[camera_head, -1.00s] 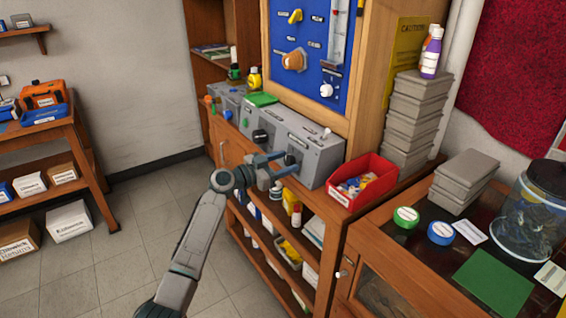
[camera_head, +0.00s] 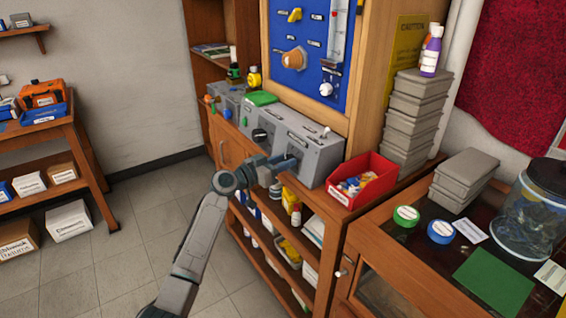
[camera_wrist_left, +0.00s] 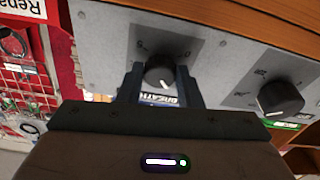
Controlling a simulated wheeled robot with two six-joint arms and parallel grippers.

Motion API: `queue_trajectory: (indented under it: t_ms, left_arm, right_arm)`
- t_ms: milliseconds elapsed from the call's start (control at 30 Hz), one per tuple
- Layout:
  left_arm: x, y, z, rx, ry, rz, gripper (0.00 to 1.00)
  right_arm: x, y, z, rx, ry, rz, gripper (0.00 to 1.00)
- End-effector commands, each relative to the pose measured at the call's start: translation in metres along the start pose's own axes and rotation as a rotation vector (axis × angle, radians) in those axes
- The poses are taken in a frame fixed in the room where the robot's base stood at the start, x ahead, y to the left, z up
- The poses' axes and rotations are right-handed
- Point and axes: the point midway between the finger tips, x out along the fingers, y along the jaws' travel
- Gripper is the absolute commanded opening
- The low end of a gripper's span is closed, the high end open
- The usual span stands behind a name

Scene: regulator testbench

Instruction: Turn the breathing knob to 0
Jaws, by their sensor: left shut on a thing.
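The breathing knob (camera_wrist_left: 160,72) is a round dark knob on a grey panel in the left wrist view. In the head view, my left gripper (camera_head: 286,163) is at the front of the right-hand grey box (camera_head: 318,160) and hides the knob. The pointer setting cannot be read clearly. My right gripper is not in view.
A second dark knob (camera_wrist_left: 280,97) sits close by on the same panel. A red bin (camera_head: 362,182) of small parts stands right of the grey box. Below are open shelves with bottles. A blue panel (camera_head: 312,50) rises behind.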

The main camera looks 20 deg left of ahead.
Motion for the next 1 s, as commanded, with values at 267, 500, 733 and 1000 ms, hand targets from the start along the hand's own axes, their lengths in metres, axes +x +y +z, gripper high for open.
queue_trajectory:
  t_ms: [267,500,733,1000]
  left_arm:
    - [0.0,0.002,-0.002,-0.258,-0.001,-0.054,0.09]
    - [0.0,0.002,-0.003,-0.467,-0.002,-0.097,0.09]
    - [0.0,0.003,-0.003,-0.627,-0.003,-0.13,0.09]
    - [0.0,0.004,-0.005,-0.803,-0.003,-0.167,0.09]
  right_arm:
    - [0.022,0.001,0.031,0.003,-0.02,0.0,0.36]
    - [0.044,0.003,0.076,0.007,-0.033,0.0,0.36]
    - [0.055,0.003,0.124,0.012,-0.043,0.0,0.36]
    - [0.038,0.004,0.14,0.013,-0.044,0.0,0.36]
